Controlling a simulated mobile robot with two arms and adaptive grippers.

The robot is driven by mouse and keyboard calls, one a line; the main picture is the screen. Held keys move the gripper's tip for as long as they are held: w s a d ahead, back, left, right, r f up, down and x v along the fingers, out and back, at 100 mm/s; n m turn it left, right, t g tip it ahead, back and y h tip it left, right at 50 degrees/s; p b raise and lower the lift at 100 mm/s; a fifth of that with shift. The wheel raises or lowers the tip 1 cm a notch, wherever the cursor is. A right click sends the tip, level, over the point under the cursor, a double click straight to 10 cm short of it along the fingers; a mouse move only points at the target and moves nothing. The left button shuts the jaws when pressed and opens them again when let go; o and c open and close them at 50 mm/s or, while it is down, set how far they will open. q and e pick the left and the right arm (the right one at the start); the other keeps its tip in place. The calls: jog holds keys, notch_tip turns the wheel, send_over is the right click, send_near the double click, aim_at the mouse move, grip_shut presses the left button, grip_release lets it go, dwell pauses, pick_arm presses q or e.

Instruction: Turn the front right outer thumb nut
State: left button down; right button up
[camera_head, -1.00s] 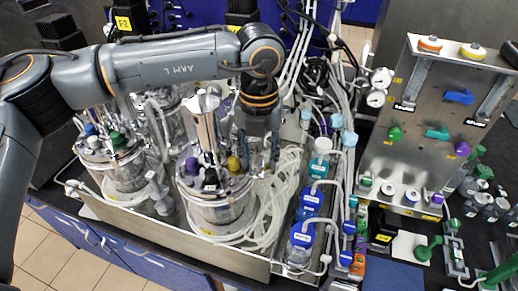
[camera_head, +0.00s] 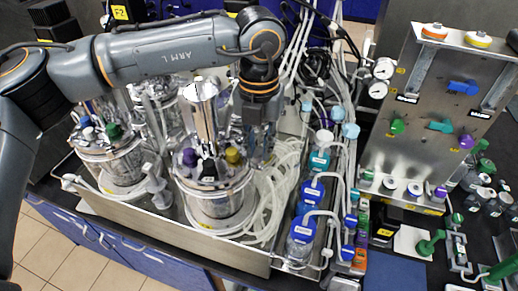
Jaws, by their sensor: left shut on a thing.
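The front right bioreactor (camera_head: 214,203) is a glass vessel with a metal lid, with purple, black and yellow caps on top. My left gripper (camera_head: 257,152) comes down from above at the right side of this lid. It is shut on a small part at the lid's outer right edge, where the front right outer thumb nut sits. The fingers hide the nut, so its turn angle cannot be seen. The front left bioreactor (camera_head: 108,160), with green, blue and white caps, stands to the left. My right gripper is not in view.
A steel tray (camera_head: 222,250) holds the reactors. Coiled clear tubing (camera_head: 277,185) lies close right of the gripper. Blue-capped bottles (camera_head: 303,228) stand further right, before a steel panel (camera_head: 420,110) with coloured valves. Cables and tubes crowd the back.

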pick_arm(q)
jog(key=m+b, duration=0.1)
jog(key=b, duration=0.1)
jog(key=m+b, duration=0.4)
jog(key=shift+f, duration=0.25)
jog(key=shift+m+b, duration=0.5)
jog(key=shift+m, duration=0.6)
jog(key=m+b, duration=0.2)
jog(key=m, duration=0.2)
jog(key=shift+r, duration=0.15)
jog(key=m, duration=0.5)
jog(key=shift+r+b, duration=0.1)
jog(key=shift+b, duration=0.25)
jog(key=shift+m, duration=0.4)
jog(key=c, duration=1.2)
grip_release()
